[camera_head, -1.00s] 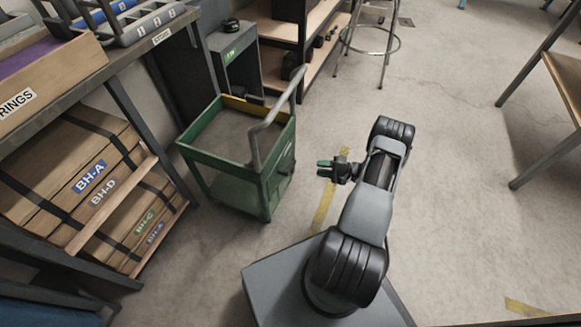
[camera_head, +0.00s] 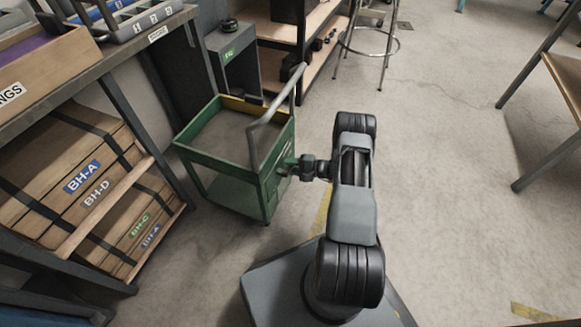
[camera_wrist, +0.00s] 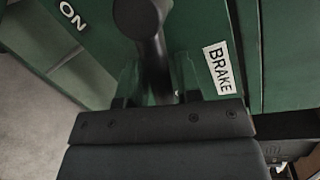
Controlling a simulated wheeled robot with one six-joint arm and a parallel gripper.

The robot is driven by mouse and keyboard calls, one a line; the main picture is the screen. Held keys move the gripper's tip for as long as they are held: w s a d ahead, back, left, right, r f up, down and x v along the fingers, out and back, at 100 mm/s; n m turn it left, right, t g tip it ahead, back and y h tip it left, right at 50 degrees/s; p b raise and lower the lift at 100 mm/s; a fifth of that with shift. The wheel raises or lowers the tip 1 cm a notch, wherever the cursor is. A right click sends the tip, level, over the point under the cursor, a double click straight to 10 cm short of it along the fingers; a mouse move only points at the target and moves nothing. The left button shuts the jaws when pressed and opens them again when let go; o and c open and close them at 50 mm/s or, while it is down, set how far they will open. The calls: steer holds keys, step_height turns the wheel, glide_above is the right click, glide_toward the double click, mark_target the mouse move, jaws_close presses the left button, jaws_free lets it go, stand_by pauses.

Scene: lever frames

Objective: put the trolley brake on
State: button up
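The green trolley (camera_head: 222,165) stands left of my arm, with a grey push handle. In the wrist view, its green panel carries a white BRAKE label (camera_wrist: 217,68) and an ON marking (camera_wrist: 71,16). A dark brake lever (camera_wrist: 155,62) with a rounded end stands out from this panel. My gripper (camera_head: 284,166) is at the trolley's near right side. In the wrist view, its green fingers (camera_wrist: 157,82) lie on either side of the lever and look open around it. Whether either finger touches the lever is unclear. The lever's lower end is hidden by the gripper.
A workbench with shelved wooden boxes (camera_head: 95,190) stands at the left. A dark grey stand (camera_head: 236,62) and a shelf unit (camera_head: 318,45) are behind the trolley. A stool (camera_head: 367,40) is farther back. The floor right of my arm is clear up to a table (camera_head: 560,85).

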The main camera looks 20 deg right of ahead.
steer(key=shift+c, duration=0.4)
jaws_close()
steer(key=shift+s, duration=0.1)
